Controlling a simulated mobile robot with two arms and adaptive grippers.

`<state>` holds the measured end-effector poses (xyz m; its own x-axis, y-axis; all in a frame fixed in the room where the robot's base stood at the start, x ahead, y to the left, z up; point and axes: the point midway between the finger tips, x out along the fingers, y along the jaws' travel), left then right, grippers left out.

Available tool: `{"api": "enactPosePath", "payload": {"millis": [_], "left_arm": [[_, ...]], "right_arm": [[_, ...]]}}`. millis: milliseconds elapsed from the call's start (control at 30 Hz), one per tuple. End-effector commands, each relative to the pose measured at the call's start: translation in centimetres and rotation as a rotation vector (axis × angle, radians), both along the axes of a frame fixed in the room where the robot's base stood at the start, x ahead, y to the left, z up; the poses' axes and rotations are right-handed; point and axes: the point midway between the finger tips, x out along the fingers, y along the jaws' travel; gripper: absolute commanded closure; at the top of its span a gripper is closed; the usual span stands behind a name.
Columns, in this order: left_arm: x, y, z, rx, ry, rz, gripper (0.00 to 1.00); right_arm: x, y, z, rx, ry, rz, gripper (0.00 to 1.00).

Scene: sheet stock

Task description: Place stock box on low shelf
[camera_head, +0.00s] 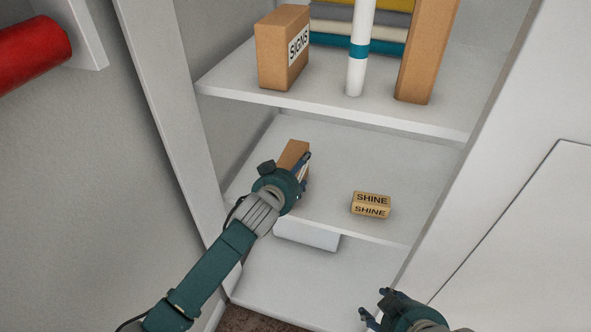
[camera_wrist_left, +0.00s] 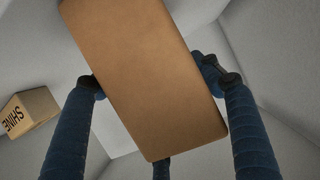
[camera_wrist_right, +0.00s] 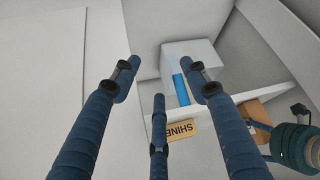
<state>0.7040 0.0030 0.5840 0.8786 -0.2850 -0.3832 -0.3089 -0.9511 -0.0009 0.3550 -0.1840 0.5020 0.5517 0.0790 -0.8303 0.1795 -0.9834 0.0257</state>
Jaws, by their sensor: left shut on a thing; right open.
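The brown stock box (camera_head: 293,153) is at the left part of the low shelf (camera_head: 370,165) in the head view, partly hidden by my left gripper (camera_head: 303,173). In the left wrist view, the fingers of my left gripper (camera_wrist_left: 155,88) are shut on both sides of the box (camera_wrist_left: 145,75). I cannot tell whether the box touches the shelf. My right gripper (camera_head: 378,303) is open and empty, low in front of the cabinet. The right wrist view shows its spread fingers (camera_wrist_right: 160,80).
A small SHINE box (camera_head: 371,204) sits on the low shelf, right of the held box. The upper shelf (camera_head: 330,103) carries a SIGNS box (camera_head: 283,48), a white tube (camera_head: 358,60) and a tall brown box (camera_head: 427,50). A white box (camera_head: 308,235) shows below the low shelf.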

Motion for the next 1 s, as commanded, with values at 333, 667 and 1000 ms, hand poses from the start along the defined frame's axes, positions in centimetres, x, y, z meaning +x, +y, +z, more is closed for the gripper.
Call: {"api": "enactPosePath", "payload": {"millis": [333, 667, 1000], "left_arm": [[0.0, 0.0, 0.0, 0.000, 0.000, 0.000, 0.16], [-1.1, 0.3, 0.6, -0.001, 0.000, -0.001, 0.16], [-6.5, 2.1, 3.1, -0.002, 0.002, 0.000, 0.16]], "right_arm": [[0.1, 0.0, 0.0, 0.000, -0.002, 0.000, 0.55], [-2.3, -0.7, -0.8, -0.020, 0.095, -0.008, 0.55], [-7.2, -2.1, -0.8, -0.058, 0.281, -0.023, 0.55]]}}
